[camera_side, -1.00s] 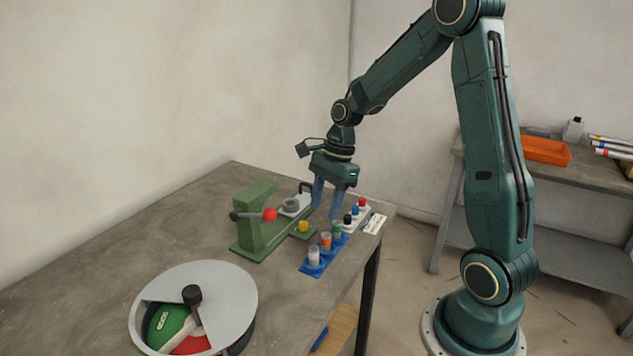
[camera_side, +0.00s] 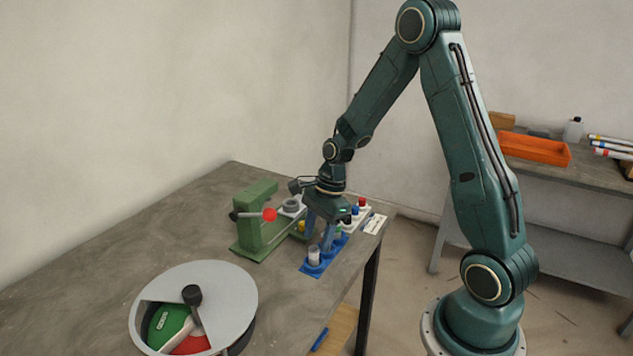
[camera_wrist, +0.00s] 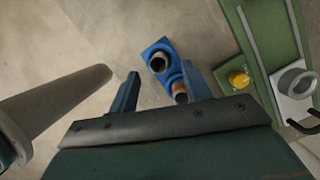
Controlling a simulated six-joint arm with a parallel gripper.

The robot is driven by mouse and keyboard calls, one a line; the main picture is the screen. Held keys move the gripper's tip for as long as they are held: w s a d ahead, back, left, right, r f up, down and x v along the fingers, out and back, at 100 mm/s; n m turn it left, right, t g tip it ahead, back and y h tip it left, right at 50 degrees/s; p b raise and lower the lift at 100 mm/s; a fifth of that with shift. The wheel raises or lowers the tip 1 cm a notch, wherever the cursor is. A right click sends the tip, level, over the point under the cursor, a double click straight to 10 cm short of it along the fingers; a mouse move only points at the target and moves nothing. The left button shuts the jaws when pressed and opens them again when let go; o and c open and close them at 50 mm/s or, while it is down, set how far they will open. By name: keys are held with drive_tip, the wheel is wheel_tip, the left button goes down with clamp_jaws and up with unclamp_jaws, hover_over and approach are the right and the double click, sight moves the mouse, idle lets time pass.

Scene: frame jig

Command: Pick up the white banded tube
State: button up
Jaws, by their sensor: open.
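The white banded tube (camera_side: 314,256) stands upright in the near end of a blue rack (camera_side: 309,269) at the table's front edge. In the wrist view its open top (camera_wrist: 158,63) shows just beyond my fingertips, between their lines. My gripper (camera_side: 318,241) points down, open and empty, low over the rack and close behind the white banded tube. An orange tube (camera_wrist: 179,89) shows between the fingers in the wrist view, nearer the right finger. In the side view my gripper hides most of the rack's middle.
A green press (camera_side: 255,222) with a red-knobbed lever stands left of my gripper, with a yellow knob (camera_wrist: 239,80) on its base. Red- and blue-capped bottles (camera_side: 358,208) stand behind the rack. A round grey-lidded container (camera_side: 230,290) sits at the front left.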

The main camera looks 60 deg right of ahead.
sight(312, 256)
drive_tip(key=shift+x, duration=2.4)
clamp_jaws()
drive_tip(key=shift+r, duration=0.15)
wheel_tip(312, 256, up, 20)
drive_tip(key=shift+r, duration=0.1)
drive_tip(key=shift+r, duration=1.3)
